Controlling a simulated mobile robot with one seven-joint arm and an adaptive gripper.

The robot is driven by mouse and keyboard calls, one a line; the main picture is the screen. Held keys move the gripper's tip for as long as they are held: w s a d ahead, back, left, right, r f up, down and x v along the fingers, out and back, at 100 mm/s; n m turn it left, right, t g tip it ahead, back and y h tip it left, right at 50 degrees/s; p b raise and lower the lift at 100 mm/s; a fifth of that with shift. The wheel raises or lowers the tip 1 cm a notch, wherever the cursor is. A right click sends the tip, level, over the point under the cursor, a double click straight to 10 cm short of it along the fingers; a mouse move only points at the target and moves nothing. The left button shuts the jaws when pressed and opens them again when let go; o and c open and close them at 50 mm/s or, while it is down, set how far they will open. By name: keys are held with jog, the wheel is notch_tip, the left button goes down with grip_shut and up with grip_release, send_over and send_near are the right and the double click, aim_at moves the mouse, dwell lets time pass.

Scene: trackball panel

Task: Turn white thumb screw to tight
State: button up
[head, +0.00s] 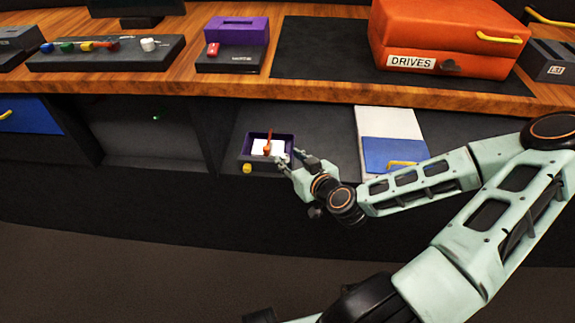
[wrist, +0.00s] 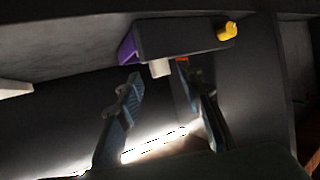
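A small white knob (wrist: 160,68), which looks like the white thumb screw, sticks out from the dark face of a box (wrist: 185,38) in the wrist view. In the head view this looks like the purple-rimmed box (head: 246,158) on the low shelf, with a white pad and an orange lever inside. My gripper (head: 289,158) is at the box's right front corner. In the wrist view its fingers (wrist: 158,77) are open and spread, with the white knob just beyond the tips, between them. Contact cannot be told. The knob is not clear in the head view.
A yellow knob (wrist: 228,30) is on the same box. A white and blue folder (head: 391,130) with a yellow handle lies right on the shelf. The wooden desk edge (head: 330,96) overhangs above. A panel with coloured knobs (head: 108,54) and an orange case (head: 440,35) stand on the desk.

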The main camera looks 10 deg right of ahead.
jog(key=shift+w+a+f+b, duration=0.15)
jog(key=shift+w+f+b, duration=0.2)
jog(key=shift+b, duration=0.45)
jog(key=shift+w+r, duration=0.1)
jog(key=shift+r, duration=0.05)
grip_shut()
